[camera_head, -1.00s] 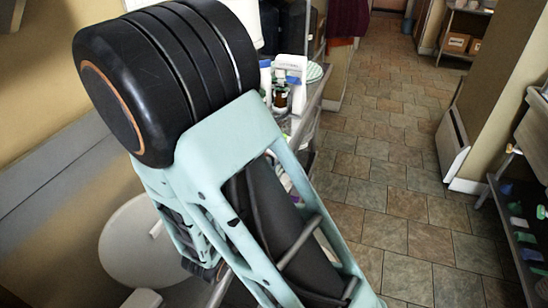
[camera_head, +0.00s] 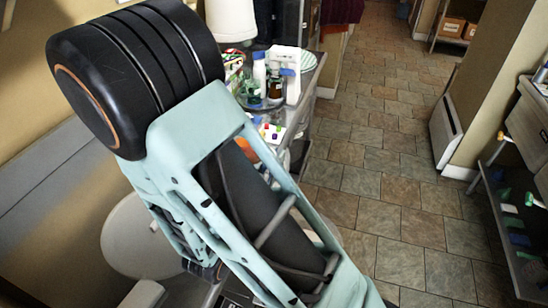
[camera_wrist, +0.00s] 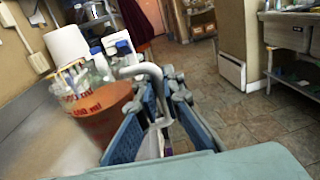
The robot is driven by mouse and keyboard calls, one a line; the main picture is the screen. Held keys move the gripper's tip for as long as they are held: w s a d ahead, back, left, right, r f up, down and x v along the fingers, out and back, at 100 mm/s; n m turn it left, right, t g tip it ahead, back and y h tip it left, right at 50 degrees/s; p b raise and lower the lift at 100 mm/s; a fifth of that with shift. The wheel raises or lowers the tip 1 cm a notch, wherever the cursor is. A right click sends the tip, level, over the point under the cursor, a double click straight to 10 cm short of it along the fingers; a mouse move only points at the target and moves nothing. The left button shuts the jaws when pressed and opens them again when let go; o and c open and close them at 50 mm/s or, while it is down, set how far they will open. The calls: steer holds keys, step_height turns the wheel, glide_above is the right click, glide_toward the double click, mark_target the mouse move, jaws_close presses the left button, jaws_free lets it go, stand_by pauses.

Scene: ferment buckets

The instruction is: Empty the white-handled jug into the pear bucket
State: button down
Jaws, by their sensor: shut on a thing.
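The jug (camera_wrist: 98,122) shows in the wrist view, left of my gripper. It is clear, with red measuring marks and brownish-orange contents. Its pale curved handle (camera_wrist: 143,70) runs between the blue fingers. My gripper (camera_wrist: 160,118) is shut on this handle. The jug's base is out of view, and I cannot tell what is beneath it. In the head view, my arm hides the gripper. I cannot make out the pear bucket in either view.
A side table with bottles (camera_head: 275,85) and small items stands behind my arm, with a white lamp (camera_head: 231,20). A low shelf (camera_head: 515,235) with coloured items stands at the right. The tiled floor (camera_head: 370,180) between is clear. A wall runs along the left.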

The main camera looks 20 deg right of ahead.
steer(key=c, duration=2.6)
jaws_free()
jaws_close()
